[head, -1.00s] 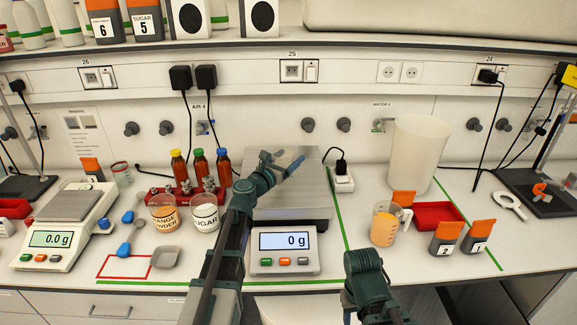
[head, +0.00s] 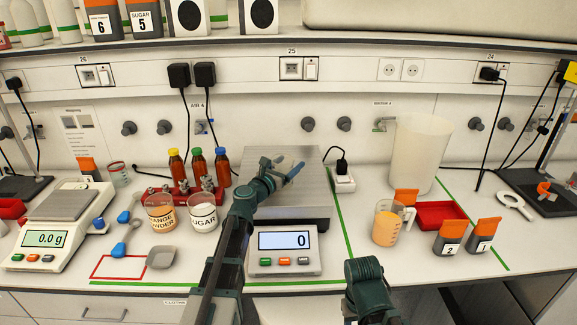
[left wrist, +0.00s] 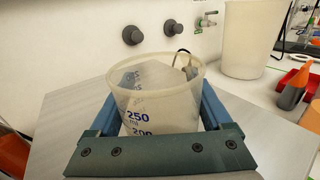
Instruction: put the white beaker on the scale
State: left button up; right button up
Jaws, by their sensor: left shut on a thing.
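A translucent white beaker (left wrist: 160,95) with blue marks of 250 and 200 ml stands between the two blue fingers of my left gripper in the left wrist view. My left gripper (head: 286,168) is shut on it. In the head view the gripper is over the grey plate of the middle scale (head: 310,205), and the beaker hardly shows there. I cannot tell whether the beaker's base touches the plate. The scale's display (head: 284,240) reads 0. Of my right arm only dark green links show at the bottom; its gripper is out of view.
A large translucent container (head: 418,152) stands at the back right, near an orange-filled jug (head: 387,225) and a red tray (head: 440,214). Bottles in a red rack (head: 187,192) and two labelled beakers are left of the scale. A second scale (head: 58,225) reads 0.0 g.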

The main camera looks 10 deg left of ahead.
pick_arm(q)
jog(key=o, duration=1.2)
jog(key=shift+r, duration=0.1)
jog(key=v, duration=1.2)
jog(key=shift+s, duration=0.1)
